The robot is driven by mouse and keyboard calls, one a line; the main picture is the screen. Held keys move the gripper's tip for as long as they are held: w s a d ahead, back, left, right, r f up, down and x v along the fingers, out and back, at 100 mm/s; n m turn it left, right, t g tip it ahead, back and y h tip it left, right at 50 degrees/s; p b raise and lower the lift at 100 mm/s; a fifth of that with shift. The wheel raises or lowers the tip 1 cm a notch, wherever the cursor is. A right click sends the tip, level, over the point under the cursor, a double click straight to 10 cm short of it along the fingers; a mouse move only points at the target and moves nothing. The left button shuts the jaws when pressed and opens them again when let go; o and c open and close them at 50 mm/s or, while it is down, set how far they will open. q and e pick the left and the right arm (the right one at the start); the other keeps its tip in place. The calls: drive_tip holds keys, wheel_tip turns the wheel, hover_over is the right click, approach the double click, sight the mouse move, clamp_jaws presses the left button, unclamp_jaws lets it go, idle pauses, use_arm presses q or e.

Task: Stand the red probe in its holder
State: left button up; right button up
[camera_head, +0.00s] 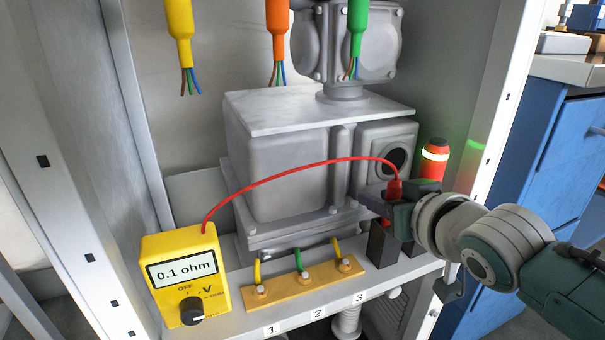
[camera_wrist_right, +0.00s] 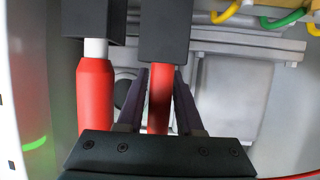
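The red probe (camera_head: 394,187) stands roughly upright above a black block holder (camera_head: 381,246), with its red lead running to the yellow meter (camera_head: 186,275). My right gripper (camera_head: 386,205) is around the probe's middle. In the right wrist view, the two fingers of the right gripper (camera_wrist_right: 160,88) lie close on either side of the probe (camera_wrist_right: 160,110), shut on it. The probe's lower end meets the black block (camera_wrist_right: 164,30) there; whether it is seated inside is hidden. My left gripper is not in view.
A terminal strip (camera_head: 303,283) lies left of the holder. Yellow (camera_head: 179,20), orange (camera_head: 277,18) and green (camera_head: 356,18) cables hang above.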

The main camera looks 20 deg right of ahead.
drive_tip(key=shift+o, duration=1.2)
drive_tip(key=shift+r, duration=0.1)
drive_tip(key=s+a+r+n+g+p, duration=0.1)
drive_tip(key=s+a+r+g+p, duration=0.1)
drive_tip(key=s, duration=1.2)
drive_tip(key=s+a+r+n+g+y+p, duration=0.1)
drive_tip(key=s+a+g+p, duration=0.3)
drive_tip(key=s, duration=1)
drive_tip(key=a+r+n+g, duration=0.1)
drive_tip(key=a+g, duration=0.1)
drive_tip(key=g, duration=0.1)
drive_tip(key=shift+s+g+y, duration=0.25)
drive_tip(key=shift+g+y, duration=0.05)
drive_tip(key=shift+g, duration=0.1)
